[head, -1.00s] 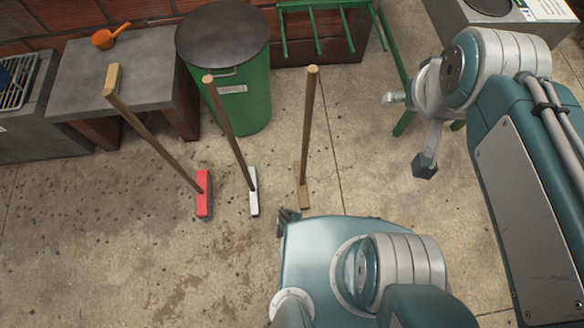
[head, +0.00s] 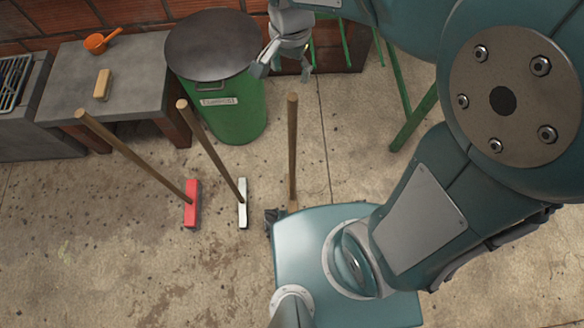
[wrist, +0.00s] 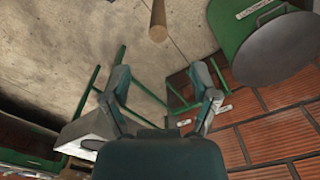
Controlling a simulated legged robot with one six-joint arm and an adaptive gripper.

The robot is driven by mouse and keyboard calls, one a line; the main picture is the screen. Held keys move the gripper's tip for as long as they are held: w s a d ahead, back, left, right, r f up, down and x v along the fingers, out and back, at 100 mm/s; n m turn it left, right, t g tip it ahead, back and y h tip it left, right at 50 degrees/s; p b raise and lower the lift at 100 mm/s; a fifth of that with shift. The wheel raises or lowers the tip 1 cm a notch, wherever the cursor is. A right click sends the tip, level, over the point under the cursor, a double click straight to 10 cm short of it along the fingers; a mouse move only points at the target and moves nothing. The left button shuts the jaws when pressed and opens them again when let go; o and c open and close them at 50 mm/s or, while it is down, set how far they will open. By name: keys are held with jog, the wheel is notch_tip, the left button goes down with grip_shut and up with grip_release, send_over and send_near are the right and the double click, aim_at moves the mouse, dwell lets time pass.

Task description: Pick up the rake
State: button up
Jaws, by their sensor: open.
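Three long wooden-handled tools stand on the floor. One has a red head (head: 191,204), one has a white head (head: 242,204), and the right one shows a bare handle (head: 292,150) with its foot mostly hidden behind my body. I cannot tell for sure which is the rake. My gripper (head: 283,69) is open and empty, just above and beyond the top of the right handle, apart from it. In the wrist view, the open fingers (wrist: 160,72) spread with nothing between them. The end of a wooden handle (wrist: 158,30) shows ahead of them at the top.
A green bin (head: 232,108) with a dark lid stands behind the tools. Left of it, a grey table (head: 60,72) holds an orange scoop (head: 98,43) and a wooden block (head: 102,84). A green frame (head: 410,120) stands on the right. The floor at left is clear.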

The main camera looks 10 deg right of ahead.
aim_at(292, 93)
jog(key=shift+a+f, duration=0.2)
jog(key=shift+f, duration=0.15)
jog(key=f, duration=1)
jog(key=shift+w+d+f, duration=0.15)
jog(key=shift+d+f, duration=0.1)
jog(key=shift+d, duration=0.1)
jog(key=shift+c, duration=0.4)
jog(key=shift+r, duration=0.1)
grip_shut()
